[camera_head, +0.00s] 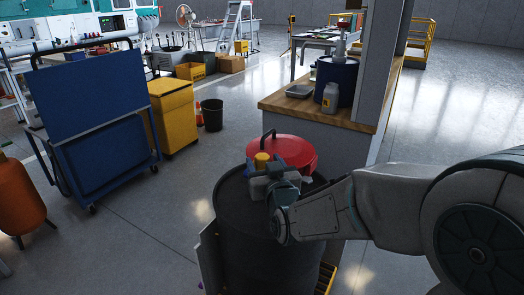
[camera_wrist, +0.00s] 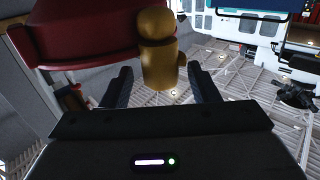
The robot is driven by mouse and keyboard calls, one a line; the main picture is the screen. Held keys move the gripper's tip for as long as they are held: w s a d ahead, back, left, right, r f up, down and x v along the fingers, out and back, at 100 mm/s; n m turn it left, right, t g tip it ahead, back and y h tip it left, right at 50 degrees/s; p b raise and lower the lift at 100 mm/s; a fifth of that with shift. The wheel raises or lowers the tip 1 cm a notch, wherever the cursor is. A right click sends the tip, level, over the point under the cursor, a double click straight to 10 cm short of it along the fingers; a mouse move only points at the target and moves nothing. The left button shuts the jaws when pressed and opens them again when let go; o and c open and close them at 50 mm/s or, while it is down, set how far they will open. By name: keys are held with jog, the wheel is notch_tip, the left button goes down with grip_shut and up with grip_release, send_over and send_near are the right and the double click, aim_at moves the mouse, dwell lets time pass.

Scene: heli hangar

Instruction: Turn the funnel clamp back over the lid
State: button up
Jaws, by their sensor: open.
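A red round lid (camera_head: 288,150) sits on top of a dark drum (camera_head: 262,225), with a black bar standing up at its left. The lid shows at the upper left of the wrist view (camera_wrist: 85,35). A yellow knob-like part (camera_head: 262,160), which looks like the clamp, stands at the lid's near left edge; in the wrist view it is a brass-yellow cylinder (camera_wrist: 158,55). My gripper (camera_head: 262,175) is open at the lid's near side. In the wrist view, my fingers (camera_wrist: 158,82) appear on either side of the yellow part; contact cannot be told. My gripper hides the clamp's lower part.
A wooden-topped bench (camera_head: 290,100) with a blue drum (camera_head: 335,80) and a grey bottle (camera_head: 330,98) stands behind the drum, near a pillar. A blue cart (camera_head: 100,150) and yellow cabinet (camera_head: 172,115) are at left. Floor between is clear.

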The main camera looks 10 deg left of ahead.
jog(key=shift+x, duration=1)
jog(key=c, duration=1)
jog(key=shift+o, duration=0.2)
